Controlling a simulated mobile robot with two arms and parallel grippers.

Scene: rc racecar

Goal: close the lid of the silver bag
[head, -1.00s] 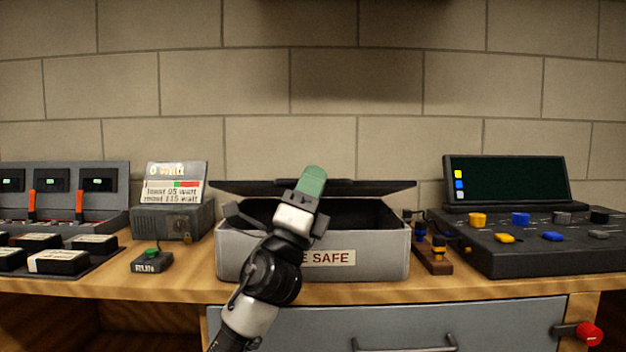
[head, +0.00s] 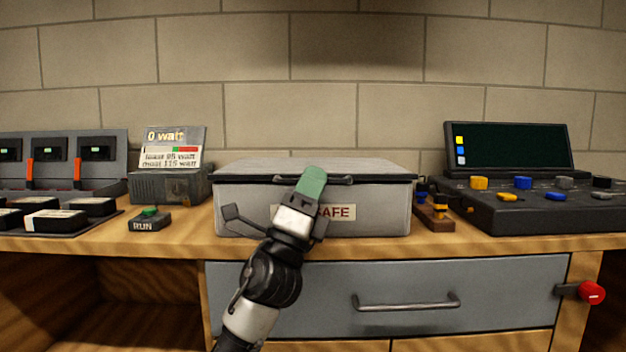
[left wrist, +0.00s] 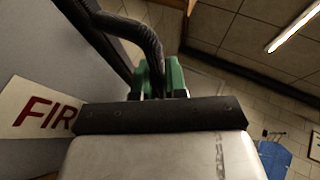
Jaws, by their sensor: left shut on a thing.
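The silver bag (head: 240,209) stands on the workbench, its "FIRE SAFE" label partly hidden by my gripper. Its lid (head: 270,166) lies down flat over the box, with no visible gap at the front. A dark handle (head: 345,180) runs along the lid's front edge. My left gripper (head: 313,180) is at this edge, its green fingers shut on the handle. In the left wrist view the green fingers (left wrist: 160,80) close at the dark curved handle (left wrist: 125,27), beside the bag's label (left wrist: 38,112). The exact contact is hidden. My right gripper is out of view.
A meter box (head: 165,187) and a RUN button (head: 149,221) stand left of the bag. A small wooden stand (head: 435,214) and a console (head: 520,208) are close on its right. A closed drawer (head: 500,290) is below.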

